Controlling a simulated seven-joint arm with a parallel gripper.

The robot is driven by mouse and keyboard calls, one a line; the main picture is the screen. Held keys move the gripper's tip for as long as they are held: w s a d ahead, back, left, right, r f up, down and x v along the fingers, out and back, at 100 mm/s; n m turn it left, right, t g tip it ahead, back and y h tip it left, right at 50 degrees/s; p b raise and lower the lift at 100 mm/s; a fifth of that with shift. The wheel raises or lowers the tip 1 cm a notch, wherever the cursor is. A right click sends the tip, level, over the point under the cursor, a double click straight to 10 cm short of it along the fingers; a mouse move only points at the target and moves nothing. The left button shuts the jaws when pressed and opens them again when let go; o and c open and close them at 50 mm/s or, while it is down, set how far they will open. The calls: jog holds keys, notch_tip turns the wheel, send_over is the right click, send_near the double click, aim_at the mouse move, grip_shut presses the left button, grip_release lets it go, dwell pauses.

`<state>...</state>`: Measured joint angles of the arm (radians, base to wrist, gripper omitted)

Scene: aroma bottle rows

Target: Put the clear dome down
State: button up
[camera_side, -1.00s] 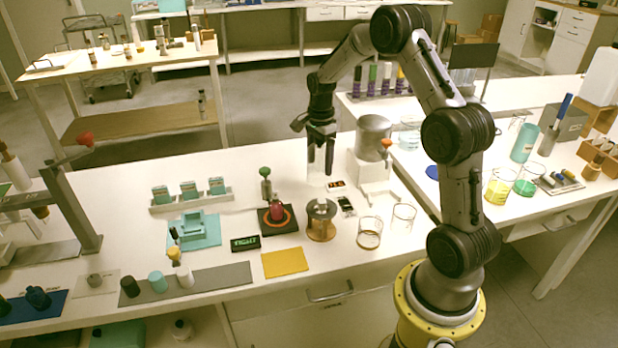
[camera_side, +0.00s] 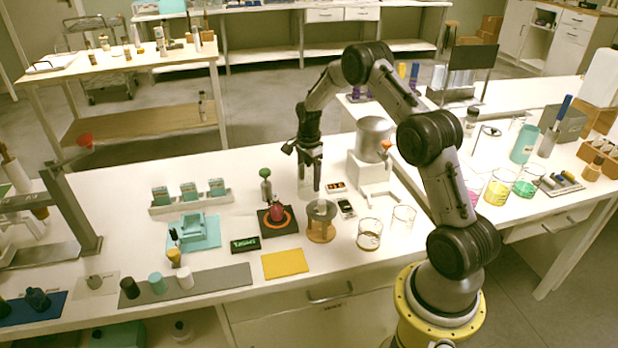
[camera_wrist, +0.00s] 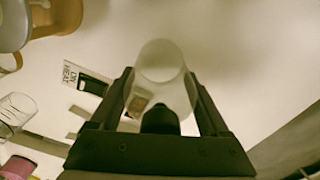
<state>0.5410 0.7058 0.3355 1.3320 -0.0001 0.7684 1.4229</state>
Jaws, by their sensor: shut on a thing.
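The clear dome (camera_wrist: 162,62) is between my fingers in the wrist view, pale and see-through, with a dark round part at its near end. My gripper (camera_wrist: 160,95) is shut on it. In the side view my gripper (camera_side: 310,184) points down over the white bench, right of the green-topped bottle (camera_side: 265,184) and behind the small round stand (camera_side: 321,208). There the dome is too faint to make out clearly, and I cannot tell whether it touches the bench.
A dark pad with an orange ring (camera_side: 262,226) bears a red flask (camera_side: 277,211). A grey-topped white machine (camera_side: 372,140) stands close on the right. Glass beakers (camera_side: 369,234) stand in front. Bare bench lies behind and left.

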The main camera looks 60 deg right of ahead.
jog(key=o, duration=1.4)
jog(key=shift+f, duration=0.1)
